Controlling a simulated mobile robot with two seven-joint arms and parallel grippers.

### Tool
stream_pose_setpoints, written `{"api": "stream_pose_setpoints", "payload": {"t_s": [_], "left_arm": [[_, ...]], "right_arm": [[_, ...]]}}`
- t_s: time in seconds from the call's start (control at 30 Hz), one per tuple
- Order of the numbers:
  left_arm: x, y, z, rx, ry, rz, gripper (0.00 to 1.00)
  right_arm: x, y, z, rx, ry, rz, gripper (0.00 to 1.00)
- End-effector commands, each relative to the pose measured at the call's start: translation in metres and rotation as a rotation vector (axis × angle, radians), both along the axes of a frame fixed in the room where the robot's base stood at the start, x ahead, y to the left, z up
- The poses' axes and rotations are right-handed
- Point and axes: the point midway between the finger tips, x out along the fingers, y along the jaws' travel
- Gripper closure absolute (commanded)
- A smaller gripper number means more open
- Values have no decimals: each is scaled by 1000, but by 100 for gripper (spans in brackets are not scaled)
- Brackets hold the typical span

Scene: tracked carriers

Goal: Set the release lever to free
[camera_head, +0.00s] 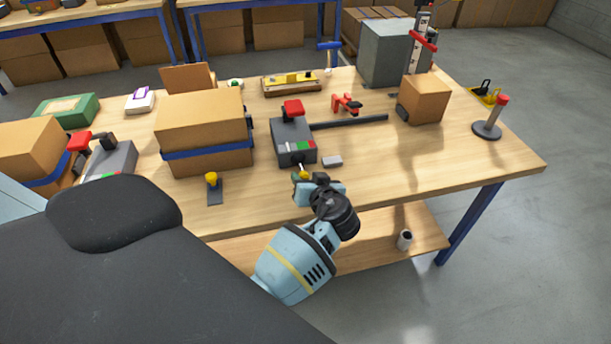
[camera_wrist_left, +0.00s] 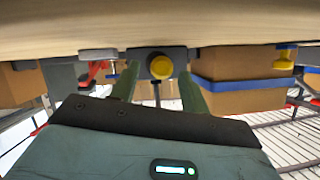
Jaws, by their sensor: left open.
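A grey box-shaped unit (camera_head: 293,142) with a red block on top stands near the table's front edge. Its front has a white, green and red strip, and a lever with a yellow knob (camera_head: 301,175) sticks out below it. My left gripper (camera_head: 302,182) is at this knob, in front of the unit. The left wrist view, which appears upside down, shows the knob (camera_wrist_left: 161,67) between the green fingers of my open left gripper (camera_wrist_left: 160,85). I cannot tell whether the fingers touch it. My right gripper is out of view.
A blue-banded carton (camera_head: 205,135) and a second yellow-knobbed lever (camera_head: 212,181) on a dark plate are to the left. A small grey block (camera_head: 332,161) lies just right of the unit. A red clamp (camera_head: 346,104) is behind a dark bar. The table's front right is clear.

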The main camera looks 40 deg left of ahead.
Motion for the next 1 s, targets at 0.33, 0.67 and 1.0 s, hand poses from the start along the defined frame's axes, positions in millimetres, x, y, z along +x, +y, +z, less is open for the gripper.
{"api": "stream_pose_setpoints", "payload": {"t_s": [0.33, 0.67, 1.0], "left_arm": [[8, 13, -6, -1, 0, 1, 55], [8, 12, -6, -1, 1, 0, 79], [8, 12, -6, -1, 1, 0, 100]], "right_arm": [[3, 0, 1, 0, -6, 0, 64], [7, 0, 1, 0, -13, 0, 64], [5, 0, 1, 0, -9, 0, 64]]}}
